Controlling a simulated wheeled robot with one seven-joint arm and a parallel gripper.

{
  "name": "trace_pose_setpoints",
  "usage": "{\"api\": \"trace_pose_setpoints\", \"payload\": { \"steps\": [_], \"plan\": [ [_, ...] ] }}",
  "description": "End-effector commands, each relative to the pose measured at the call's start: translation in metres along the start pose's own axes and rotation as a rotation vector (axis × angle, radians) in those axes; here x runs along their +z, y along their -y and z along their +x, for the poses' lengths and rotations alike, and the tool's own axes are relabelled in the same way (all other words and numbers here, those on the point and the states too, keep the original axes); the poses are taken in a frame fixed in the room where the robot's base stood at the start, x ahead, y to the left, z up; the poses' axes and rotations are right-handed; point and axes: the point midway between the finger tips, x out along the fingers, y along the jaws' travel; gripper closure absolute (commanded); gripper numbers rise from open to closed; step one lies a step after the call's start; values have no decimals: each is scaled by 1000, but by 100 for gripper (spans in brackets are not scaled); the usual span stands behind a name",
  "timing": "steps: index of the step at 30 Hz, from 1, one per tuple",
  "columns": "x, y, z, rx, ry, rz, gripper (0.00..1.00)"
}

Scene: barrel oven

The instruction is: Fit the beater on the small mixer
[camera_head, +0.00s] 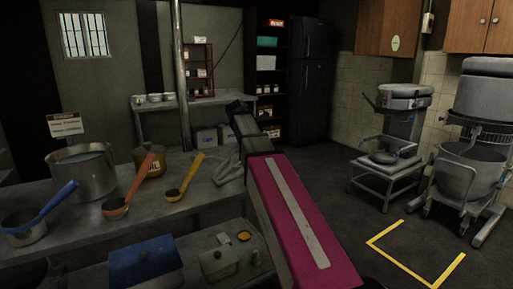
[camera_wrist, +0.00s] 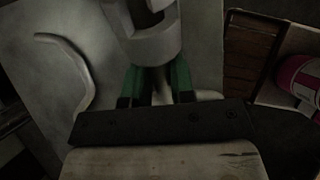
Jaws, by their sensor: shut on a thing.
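In the wrist view my gripper (camera_wrist: 157,82), with green fingers, is shut on a grey metal collar with a slot in it, which looks like the hub of the beater (camera_wrist: 152,46). A curved grey bar shows at the left of that view; I cannot tell whether it joins the collar. In the head view the beater's grey frame (camera_head: 228,170) shows at the bench's right end, beside my arm. My gripper is hidden there. The small mixer (camera_head: 404,98) stands across the room at the right, with a low platform under its head.
The steel bench (camera_head: 190,209) holds a large pot (camera_head: 84,172), several ladles and a brown jug (camera_head: 149,162). A larger mixer (camera_head: 485,148) stands right of the small one. A yellow floor marking (camera_head: 393,259) lies before them. The dark floor between bench and mixers looks clear.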

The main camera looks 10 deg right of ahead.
Motion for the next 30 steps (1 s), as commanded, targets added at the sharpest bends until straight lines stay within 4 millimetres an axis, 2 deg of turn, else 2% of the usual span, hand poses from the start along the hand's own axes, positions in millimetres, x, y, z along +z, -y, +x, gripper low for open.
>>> {"api": "trace_pose_setpoints", "payload": {
  "steps": [30],
  "plan": [
    [-4, 0, -71, 2, 325, 0, 100]
  ]
}}
